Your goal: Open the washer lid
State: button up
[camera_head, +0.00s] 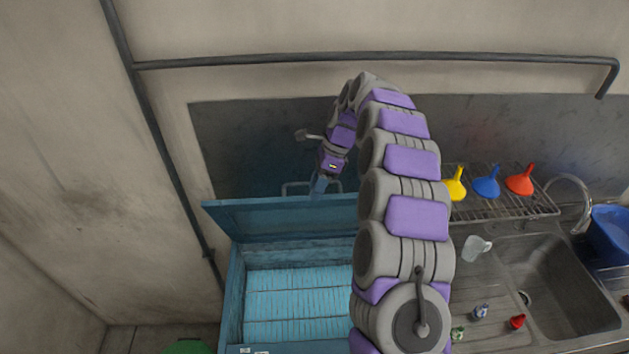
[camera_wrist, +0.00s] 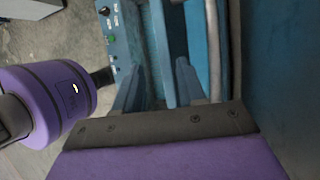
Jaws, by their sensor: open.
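The blue washer (camera_head: 235,300) stands at the lower left in the head view. Its lid (camera_head: 260,214) is raised and tilted up at the back, and the pale blue ribbed inside shows below it. A grey bar handle (camera_head: 297,186) shows at the lid's upper edge. My gripper (camera_head: 320,187) is at that upper edge, beside the handle. In the wrist view my gripper (camera_wrist: 158,75) is open, with its two blue fingers on either side of a blue panel edge. I cannot tell whether they touch it. My arm hides the washer's right part.
A sink (camera_head: 560,285) is at the right, with a drying rack (camera_head: 505,205) holding yellow, blue and red funnels. A clear jug (camera_head: 476,248) and small bottles stand on the counter. A wall pipe (camera_head: 250,62) runs above. A control panel (camera_wrist: 118,35) shows in the wrist view.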

jog(key=s+d+b, duration=0.1)
jog(key=s, duration=0.7)
jog(key=shift+s+d+r, duration=0.15)
jog(key=shift+s+r, duration=0.2)
dwell(0.4)
